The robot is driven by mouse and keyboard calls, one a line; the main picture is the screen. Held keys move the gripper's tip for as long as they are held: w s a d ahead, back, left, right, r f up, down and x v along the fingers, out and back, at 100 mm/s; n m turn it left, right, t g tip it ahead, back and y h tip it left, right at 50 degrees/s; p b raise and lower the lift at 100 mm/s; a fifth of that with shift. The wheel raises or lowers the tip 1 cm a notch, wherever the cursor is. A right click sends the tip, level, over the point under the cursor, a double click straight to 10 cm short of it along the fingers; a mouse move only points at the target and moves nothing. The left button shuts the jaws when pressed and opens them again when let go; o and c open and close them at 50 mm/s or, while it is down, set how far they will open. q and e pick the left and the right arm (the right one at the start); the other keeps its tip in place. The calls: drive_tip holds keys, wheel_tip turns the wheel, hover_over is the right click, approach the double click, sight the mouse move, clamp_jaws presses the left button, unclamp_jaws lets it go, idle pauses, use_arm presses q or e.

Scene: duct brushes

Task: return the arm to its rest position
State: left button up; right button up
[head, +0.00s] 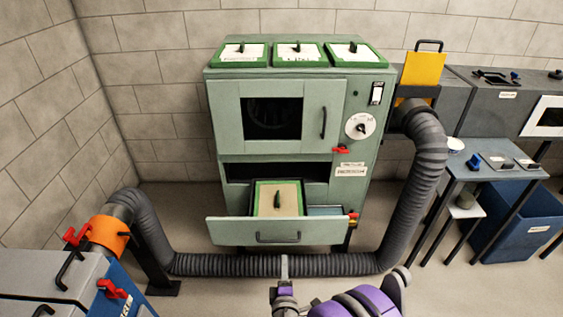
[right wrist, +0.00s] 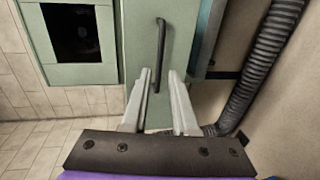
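My right gripper (head: 284,262) is low in the middle of the head view, with my purple arm behind it. In the right wrist view its two pale fingers (right wrist: 160,82) are apart with nothing between their tips. They point at the black handle (right wrist: 160,55) on the green drawer front. That drawer (head: 225,232) of the green cabinet (head: 340,185) is pulled out, and its handle (head: 278,237) shows just above my gripper. The handle looks free of the fingers. My left gripper is not in view.
A green-framed panel (head: 278,198) lies in the open drawer. A dark ribbed hose (head: 225,265) runs low past the cabinet and up its right side. A grey-blue machine (head: 50,275) stands at lower left. A table (head: 490,168) and blue bin (head: 520,225) stand at right.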

drive_tip(key=s+d+r+m+g+h, duration=0.25)
drive_tip(key=s+d+m, duration=0.2)
drive_tip(key=d, duration=0.35)
drive_tip(key=s+d+r+m+g+h, duration=0.1)
drive_tip(key=s+d+r+m+g, duration=0.25)
drive_tip(key=d+m, duration=0.35)
drive_tip(key=s+d+r+m+g+y, duration=0.15)
drive_tip(key=s+m+g+y, duration=0.45)
drive_tip(key=s, duration=1.2)
use_arm(q)
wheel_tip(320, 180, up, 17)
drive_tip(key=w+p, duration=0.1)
drive_tip(key=p, duration=1.4)
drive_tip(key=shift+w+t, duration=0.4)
use_arm(e)
wheel_tip(320, 180, up, 18)
drive_tip(key=w+t+h, duration=0.1)
drive_tip(key=w+h, duration=0.1)
drive_tip(key=shift+w+a+f+t, duration=0.15)
drive_tip(key=shift+f+t, duration=0.1)
drive_tip(key=shift+t, duration=0.15)
